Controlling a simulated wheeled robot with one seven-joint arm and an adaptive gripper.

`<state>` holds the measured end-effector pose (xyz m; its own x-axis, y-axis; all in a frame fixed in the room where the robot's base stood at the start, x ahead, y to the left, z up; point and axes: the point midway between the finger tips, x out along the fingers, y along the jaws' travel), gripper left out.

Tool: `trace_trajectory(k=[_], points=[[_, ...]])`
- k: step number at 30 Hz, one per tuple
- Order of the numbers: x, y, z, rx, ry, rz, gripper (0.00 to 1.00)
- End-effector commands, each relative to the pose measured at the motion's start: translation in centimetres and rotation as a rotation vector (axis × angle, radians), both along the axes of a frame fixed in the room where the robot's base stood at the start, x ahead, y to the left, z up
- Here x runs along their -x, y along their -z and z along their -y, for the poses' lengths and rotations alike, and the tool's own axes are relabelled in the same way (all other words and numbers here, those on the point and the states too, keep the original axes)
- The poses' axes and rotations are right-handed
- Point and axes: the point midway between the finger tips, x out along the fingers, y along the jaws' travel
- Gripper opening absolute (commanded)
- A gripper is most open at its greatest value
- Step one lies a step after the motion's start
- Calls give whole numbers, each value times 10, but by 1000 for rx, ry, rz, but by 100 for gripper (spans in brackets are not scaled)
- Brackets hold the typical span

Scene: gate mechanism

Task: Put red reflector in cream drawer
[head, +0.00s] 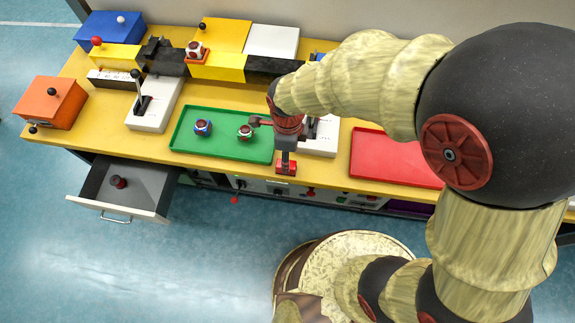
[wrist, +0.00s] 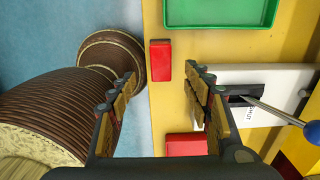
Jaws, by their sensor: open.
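A small red block (wrist: 160,60), which I take for the red reflector, lies on the yellow tabletop near its front edge. In the head view the red block (head: 286,168) sits right below my gripper (head: 286,155) and is partly covered by it. My gripper (wrist: 162,80) is open and empty, and in the wrist view the block shows between and just beyond its fingertips. The drawer with a cream front (head: 118,210) stands pulled out at the lower left. It is grey inside and holds a dark red knob-like piece (head: 118,182).
A red tray (head: 395,160) lies right. White lever panels (head: 155,112) stand on the table; one (wrist: 260,85) is close by my gripper's right finger. Boxes line the back.

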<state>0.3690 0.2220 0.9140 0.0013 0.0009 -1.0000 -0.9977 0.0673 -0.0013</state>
Motion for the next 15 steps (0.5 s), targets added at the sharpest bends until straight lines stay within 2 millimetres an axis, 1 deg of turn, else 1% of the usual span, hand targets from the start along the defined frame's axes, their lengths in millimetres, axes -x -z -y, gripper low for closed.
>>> trace_trajectory(k=[6,11,15], points=[[0,22,0,2,12,-2,50],[0,32,-1,2,11,-2,50],[-1,50,-3,2,11,-3,50]])
